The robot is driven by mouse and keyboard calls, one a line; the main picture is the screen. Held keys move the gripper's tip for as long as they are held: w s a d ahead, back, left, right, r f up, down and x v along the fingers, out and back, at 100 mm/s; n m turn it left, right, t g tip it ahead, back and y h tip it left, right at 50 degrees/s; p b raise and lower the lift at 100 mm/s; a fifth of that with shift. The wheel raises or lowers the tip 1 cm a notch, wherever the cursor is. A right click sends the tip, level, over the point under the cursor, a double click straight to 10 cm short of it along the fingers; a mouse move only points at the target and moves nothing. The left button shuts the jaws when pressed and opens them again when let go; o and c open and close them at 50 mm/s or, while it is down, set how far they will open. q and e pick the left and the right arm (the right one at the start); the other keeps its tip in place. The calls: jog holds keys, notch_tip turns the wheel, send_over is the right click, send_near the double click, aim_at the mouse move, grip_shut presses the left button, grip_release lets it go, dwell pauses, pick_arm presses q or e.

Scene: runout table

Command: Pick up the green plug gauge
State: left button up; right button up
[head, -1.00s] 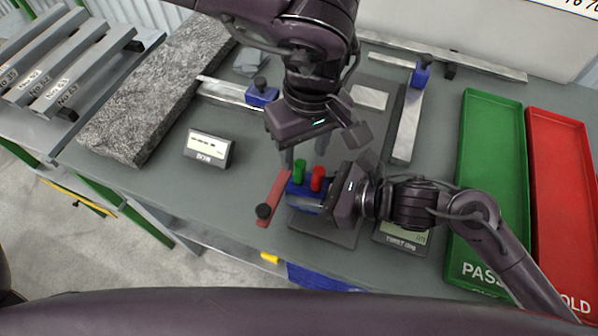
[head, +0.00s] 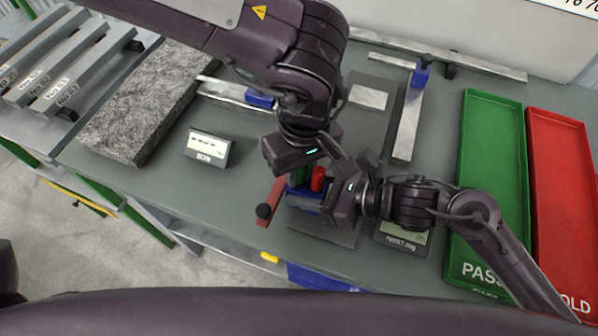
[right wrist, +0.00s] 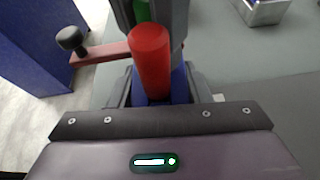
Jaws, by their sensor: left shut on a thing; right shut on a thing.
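The green plug gauge (head: 302,175) stands upright in a blue holder (head: 302,197), mostly hidden by my left gripper in the head view. In the right wrist view the green gauge (right wrist: 142,12) shows behind the red plug gauge (right wrist: 149,62), between the grey left fingers. My left gripper (head: 303,172) comes down from above and is shut on the green gauge. The red gauge (head: 318,179) stands beside it in the holder. My right gripper (head: 308,200) is shut on the blue holder from the right; it also shows low in the right wrist view (right wrist: 158,98).
A red bar with a black knob (head: 271,203) sits left of the holder. A green PASS tray (head: 490,190) and a red tray (head: 562,190) lie at right. A small display box (head: 208,148) and a granite block (head: 150,105) are at left.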

pick_arm(q)
grip_shut()
notch_tip(320, 180, up, 10)
jog(key=shift+r, duration=0.1)
pick_arm(e)
jog(key=o, duration=1.1)
jog(key=shift+o, duration=0.2)
jog(key=shift+d, duration=0.1)
jog(key=v, duration=0.9)
jog(key=shift+s+d+r, duration=0.15)
jog(key=shift+s+d, duration=0.05)
jog(key=shift+d, duration=0.1)
jog(key=shift+v, duration=1.05)
jog(key=shift+w, duration=0.1)
